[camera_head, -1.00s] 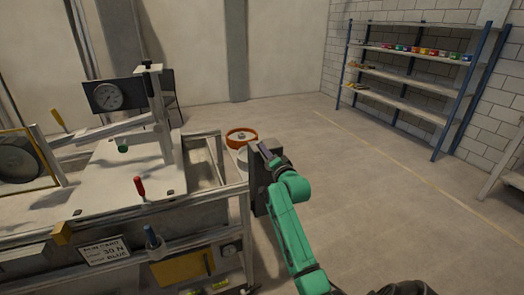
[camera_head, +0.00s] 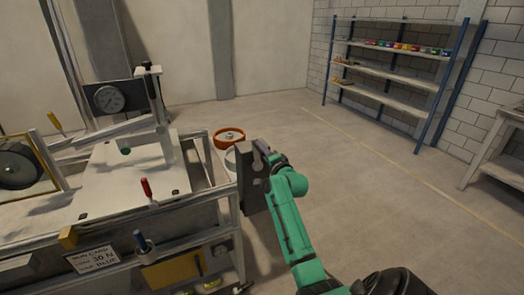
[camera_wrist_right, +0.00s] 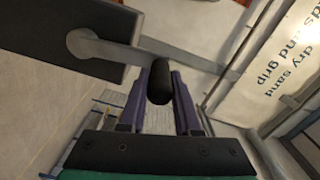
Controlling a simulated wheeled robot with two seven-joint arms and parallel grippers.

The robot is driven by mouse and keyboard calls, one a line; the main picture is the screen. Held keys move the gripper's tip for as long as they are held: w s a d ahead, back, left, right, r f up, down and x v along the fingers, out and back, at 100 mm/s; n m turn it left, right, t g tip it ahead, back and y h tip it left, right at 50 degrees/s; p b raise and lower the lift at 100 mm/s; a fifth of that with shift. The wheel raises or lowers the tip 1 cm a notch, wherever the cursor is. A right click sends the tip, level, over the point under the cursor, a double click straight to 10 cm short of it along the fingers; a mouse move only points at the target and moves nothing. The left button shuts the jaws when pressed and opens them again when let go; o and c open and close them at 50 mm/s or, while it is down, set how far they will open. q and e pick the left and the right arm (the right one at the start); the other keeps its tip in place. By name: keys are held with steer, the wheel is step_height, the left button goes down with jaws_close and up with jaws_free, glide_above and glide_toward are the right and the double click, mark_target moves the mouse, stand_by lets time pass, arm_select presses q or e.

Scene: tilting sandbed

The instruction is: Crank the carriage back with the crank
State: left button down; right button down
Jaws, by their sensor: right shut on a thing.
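My right gripper (camera_head: 265,158) is at the right end of the sandbed bench (camera_head: 200,232), beside a grey upright plate (camera_head: 250,185). In the right wrist view its two purple fingers (camera_wrist_right: 160,100) are closed around the black crank handle (camera_wrist_right: 160,80). The grey crank arm (camera_wrist_right: 115,53) runs from that handle to a round hub on a dark block (camera_wrist_right: 50,30). In the head view the handle is hidden by my gripper and the plate. A flat white plate (camera_head: 110,190) and a white post (camera_head: 158,115) are on the bench; I cannot tell which part is the carriage. My left gripper is not in view.
A dial gauge (camera_head: 108,99) and a red-handled lever (camera_head: 147,188) are on the bench. A card (camera_head: 92,258) hangs on its front. An orange ring-shaped bin (camera_head: 229,138) stands behind the right end. Shelves (camera_head: 390,70) stand far back; the floor right of the bench is open.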

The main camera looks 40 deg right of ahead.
steer(key=c, duration=0.6)
jaws_free()
steer(key=shift+r, duration=0.1)
steer(key=shift+s+a, duration=0.1)
steer(key=shift+s, duration=0.15)
steer(key=b+v, duration=0.3)
steer(key=v, duration=1.1)
